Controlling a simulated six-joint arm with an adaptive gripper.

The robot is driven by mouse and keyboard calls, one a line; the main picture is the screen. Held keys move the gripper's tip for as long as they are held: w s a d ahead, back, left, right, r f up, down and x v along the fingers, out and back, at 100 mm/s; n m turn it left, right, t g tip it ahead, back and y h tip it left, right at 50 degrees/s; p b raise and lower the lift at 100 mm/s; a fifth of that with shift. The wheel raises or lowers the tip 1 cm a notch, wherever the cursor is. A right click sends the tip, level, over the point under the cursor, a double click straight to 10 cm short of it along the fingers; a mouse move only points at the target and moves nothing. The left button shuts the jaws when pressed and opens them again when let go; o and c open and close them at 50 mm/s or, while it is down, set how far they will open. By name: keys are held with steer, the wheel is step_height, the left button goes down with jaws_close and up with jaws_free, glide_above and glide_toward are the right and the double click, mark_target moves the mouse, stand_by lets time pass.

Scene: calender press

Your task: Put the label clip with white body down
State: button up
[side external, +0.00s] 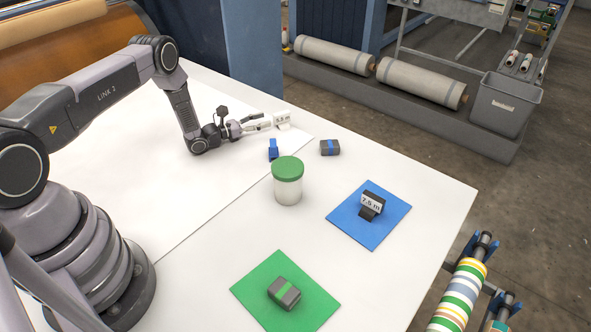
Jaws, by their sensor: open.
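The label clip with white body (284,120) is at the far side of the white table, right at my fingertips. Its label print is too small to read surely. It looks upright and at table height, though I cannot tell whether the fingers still touch it. My gripper (268,121) reaches to the right, low over the table, with its jaws open around or just beside the clip. A second label clip with dark body (371,205), marked "7.5 m", stands on the blue mat (385,233).
A jar with green lid (288,181) stands mid-table. A blue clip (273,149) and a dark block with blue band (330,147) lie near my gripper. The table's right edge is clear.

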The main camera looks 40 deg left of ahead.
steer(key=v, duration=0.3)
steer(key=shift+s+r, duration=0.1)
steer(key=shift+s, duration=0.05)
steer(key=s+d+r+m+g+h, duration=0.1)
steer(key=d+r+m+g+h, duration=0.4)
steer(key=r, duration=0.5)
steer(key=d+r+m+g+h, duration=0.2)
steer(key=d+r+m, duration=0.4)
steer(key=r, duration=0.3)
steer(key=s+d+r+m+g+y, duration=0.1)
steer(key=s+d+r+m+g, duration=0.65)
steer(key=s+r, duration=0.4)
steer(key=s+d+r+m+g+y, duration=0.1)
steer(key=s+r+m+y, duration=0.45)
steer(key=s, duration=0.65)
steer(key=s+a+r+m+t+y, duration=0.1)
steer(key=s+a+m+t+y, duration=0.1)
steer(key=s, duration=0.5)
steer(key=s+a+r+m+t+y, duration=0.1)
steer(key=s+a+m+t+y, duration=0.1)
steer(key=s+a+m+y, duration=0.3)
steer(key=shift+s+r+m, duration=0.2)
steer(key=shift+s+m, duration=0.1)
steer(key=shift+s, duration=0.6)
steer(key=shift+t, duration=0.25)
